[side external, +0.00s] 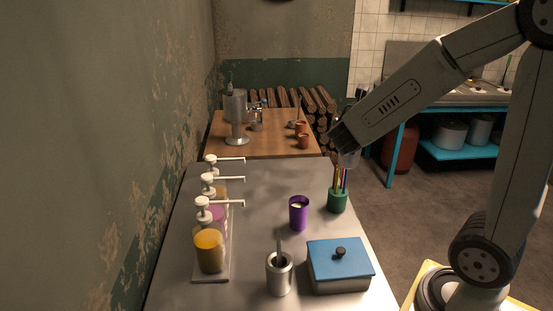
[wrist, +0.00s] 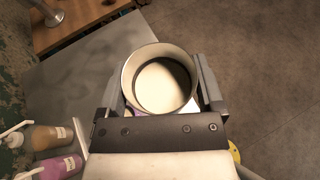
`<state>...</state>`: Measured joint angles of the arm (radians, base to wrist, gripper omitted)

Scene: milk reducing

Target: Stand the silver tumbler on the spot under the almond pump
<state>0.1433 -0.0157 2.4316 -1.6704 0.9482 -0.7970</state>
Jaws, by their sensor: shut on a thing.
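My gripper (side external: 350,148) is raised above the far right part of the metal table, over the green pencil cup. In the wrist view its fingers (wrist: 161,82) are shut on either side of a round, open-topped pale metallic vessel, which I take for the silver tumbler (wrist: 162,52). I look down into its pale, shaded inside. In the side view the gripper mostly hides it. Three pump bottles stand in a row on a tray (side external: 225,274) at the left: yellow (side external: 209,252), purple (side external: 218,216) and tan. The tan bottle shows in the wrist view (wrist: 45,136). Their labels are unreadable.
A purple cup (side external: 298,215), the green pencil cup (side external: 338,201), a steel pot with a utensil (side external: 279,275) and a blue-lidded box (side external: 340,261) stand on the table's right side. The table between tray and purple cup is clear.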

